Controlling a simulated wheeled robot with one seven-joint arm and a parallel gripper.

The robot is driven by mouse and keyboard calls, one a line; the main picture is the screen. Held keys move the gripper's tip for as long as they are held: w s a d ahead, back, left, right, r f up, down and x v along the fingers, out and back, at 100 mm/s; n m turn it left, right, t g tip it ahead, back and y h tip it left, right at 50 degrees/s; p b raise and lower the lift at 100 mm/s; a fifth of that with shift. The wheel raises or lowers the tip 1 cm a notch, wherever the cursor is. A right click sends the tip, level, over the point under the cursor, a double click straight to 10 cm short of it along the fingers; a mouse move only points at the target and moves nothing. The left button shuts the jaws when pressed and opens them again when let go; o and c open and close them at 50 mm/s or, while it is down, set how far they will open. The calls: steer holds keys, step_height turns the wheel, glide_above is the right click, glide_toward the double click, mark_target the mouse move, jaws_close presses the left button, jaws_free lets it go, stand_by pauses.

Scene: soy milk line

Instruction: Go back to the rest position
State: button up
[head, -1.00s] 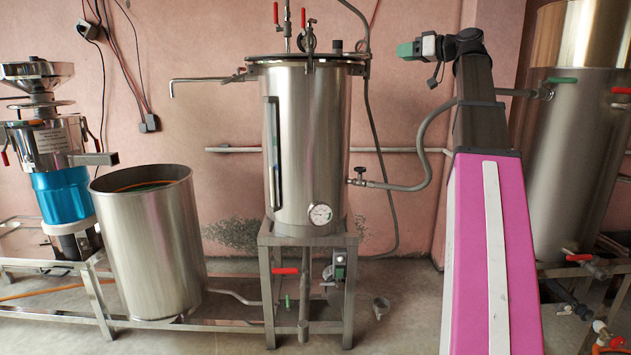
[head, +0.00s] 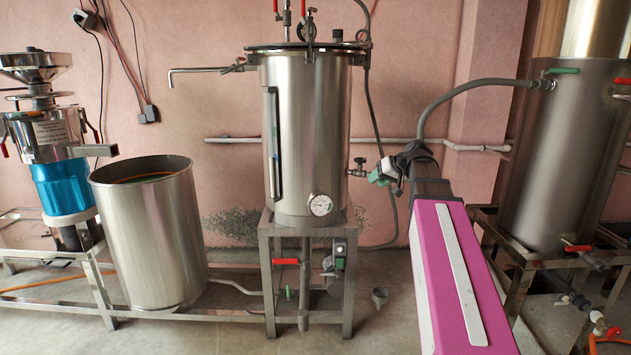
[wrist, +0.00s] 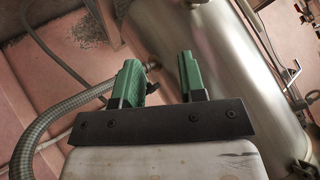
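My gripper (head: 382,174) is at the end of my pink arm, to the right of the tall steel cooker (head: 313,135) in the head view. It is near the small valve (head: 359,165) on the cooker's right side. In the wrist view, the two green fingers of my gripper (wrist: 162,80) stand apart with nothing between them. The cooker's steel wall (wrist: 235,70) shows behind and right of them, and the grey hose (wrist: 60,110) curves on the left.
A steel bucket (head: 150,235) and a grinder with a blue band (head: 62,187) stand at the left. A large steel tank (head: 565,150) stands on a frame at the right. A small funnel-like cup (head: 380,297) is on the floor. A pipe (head: 232,139) runs along the pink wall.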

steer(key=s+a+f+m+g+h, duration=0.1)
steer(key=s+f+g+h, duration=0.1)
steer(key=s+f, duration=0.5)
steer(key=s+a+f+g+h, duration=0.1)
steer(key=s+f, duration=0.6)
steer(key=f, duration=1)
steer(key=s+a+f+m+g+h, duration=0.1)
steer(key=s+f+g+h, duration=0.2)
steer(key=s+f, duration=0.4)
step_height(320, 180, down, 6)
steer(key=shift+s+r+m+h, duration=0.1)
steer(key=shift+s+m+h, duration=0.2)
steer(key=shift+s+h, duration=0.15)
